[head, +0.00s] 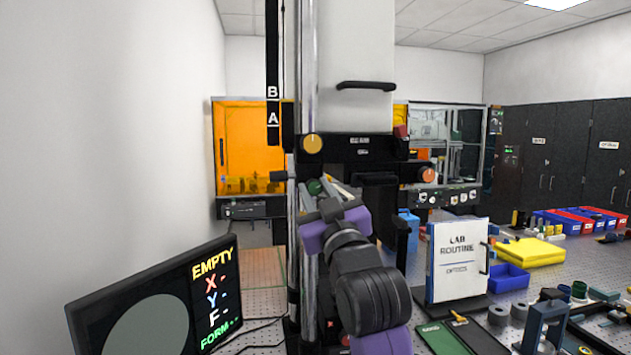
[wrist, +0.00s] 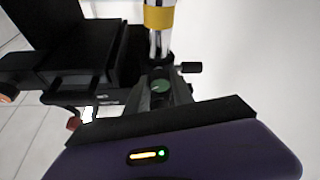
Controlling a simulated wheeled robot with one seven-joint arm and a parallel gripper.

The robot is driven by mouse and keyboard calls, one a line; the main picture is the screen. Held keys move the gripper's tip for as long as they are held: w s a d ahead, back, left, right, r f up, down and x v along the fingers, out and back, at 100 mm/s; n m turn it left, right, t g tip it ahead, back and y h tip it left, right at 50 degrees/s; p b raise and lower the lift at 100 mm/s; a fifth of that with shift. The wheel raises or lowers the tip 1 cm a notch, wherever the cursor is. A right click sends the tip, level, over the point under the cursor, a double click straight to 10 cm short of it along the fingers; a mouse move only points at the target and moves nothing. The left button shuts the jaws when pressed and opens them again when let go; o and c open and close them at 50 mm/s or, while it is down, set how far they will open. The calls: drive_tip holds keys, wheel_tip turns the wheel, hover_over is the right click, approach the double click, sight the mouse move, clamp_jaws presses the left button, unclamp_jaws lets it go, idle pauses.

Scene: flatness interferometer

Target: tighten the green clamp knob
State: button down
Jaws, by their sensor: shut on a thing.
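The green clamp knob (head: 315,187) is on the tall instrument column in the head view, just left of my fingers. My gripper (head: 328,189) reaches up to the knob from the lower right. In the wrist view my gripper's fingers (wrist: 161,92) lie along both sides of the knob, shut on it. The exact contact is small and partly hidden by the fingers.
An orange-yellow knob (head: 313,144) sits above on the column, and an orange knob (head: 428,175) is to the right. A monitor reading EMPTY (head: 160,305) stands at the lower left. A lab routine binder (head: 459,262) and blue bin (head: 508,277) stand on the right.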

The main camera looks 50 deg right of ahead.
drive_tip(key=n+y+p, duration=0.1)
drive_tip(key=n+y, duration=0.1)
drive_tip(key=n, duration=0.2)
drive_tip(key=n+y, duration=0.2)
drive_tip(key=n, duration=0.1)
drive_tip(key=shift+s+d+r+n+p, duration=0.1)
drive_tip(key=shift+d+r+n+p, duration=0.1)
drive_tip(key=shift+n+p, duration=0.2)
drive_tip(key=n+y, duration=0.1)
drive_tip(key=n, duration=0.2)
drive_tip(key=n+g+y, duration=0.1)
drive_tip(key=n, duration=0.3)
drive_tip(key=shift+r+y, duration=0.1)
drive_tip(key=shift+y, duration=0.2)
drive_tip(key=shift+n, duration=0.4)
drive_tip(key=c, duration=1.1)
unclamp_jaws()
drive_tip(key=b+v, duration=0.3)
drive_tip(key=v, duration=0.4)
drive_tip(key=shift+s, duration=0.4)
